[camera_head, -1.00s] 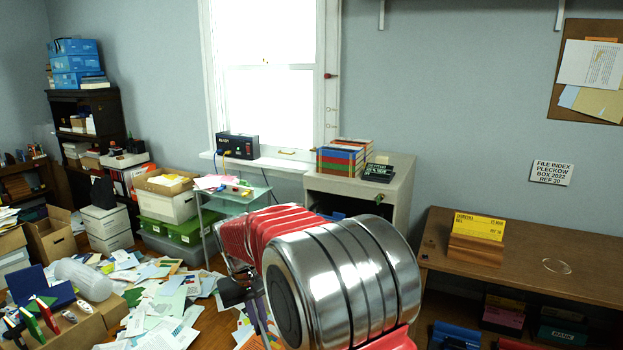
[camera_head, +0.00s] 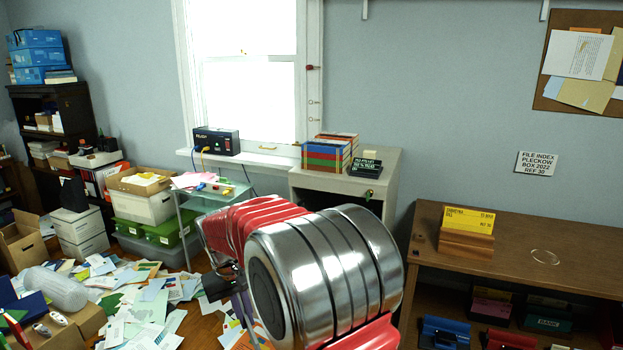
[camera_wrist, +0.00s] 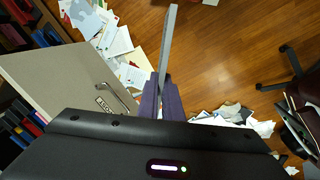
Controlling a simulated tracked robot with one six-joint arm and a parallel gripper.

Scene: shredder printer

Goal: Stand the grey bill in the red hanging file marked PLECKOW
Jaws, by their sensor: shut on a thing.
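My gripper (camera_wrist: 163,88) is shut on the grey bill (camera_wrist: 168,45) in the wrist view. The bill shows nearly edge-on as a thin grey strip rising from between the purple fingers, above the floor. In the head view my gripper (camera_head: 238,300) is partly hidden behind my arm, and the bill cannot be made out there. A red item (camera_head: 503,340) sits low under the wooden desk at the right, beside a blue one (camera_head: 445,332); I cannot read a PLECKOW mark on it. A wall sign (camera_head: 536,163) reads FILE INDEX PLECKOW BOX 2022 REF 30.
A wooden desk (camera_head: 570,260) bears a yellow card in a wooden holder (camera_head: 467,232). A pale cabinet (camera_head: 390,180) stands by the window. In the wrist view a pale front with a handle (camera_wrist: 60,75) is close at left. Papers (camera_head: 140,300) litter the floor.

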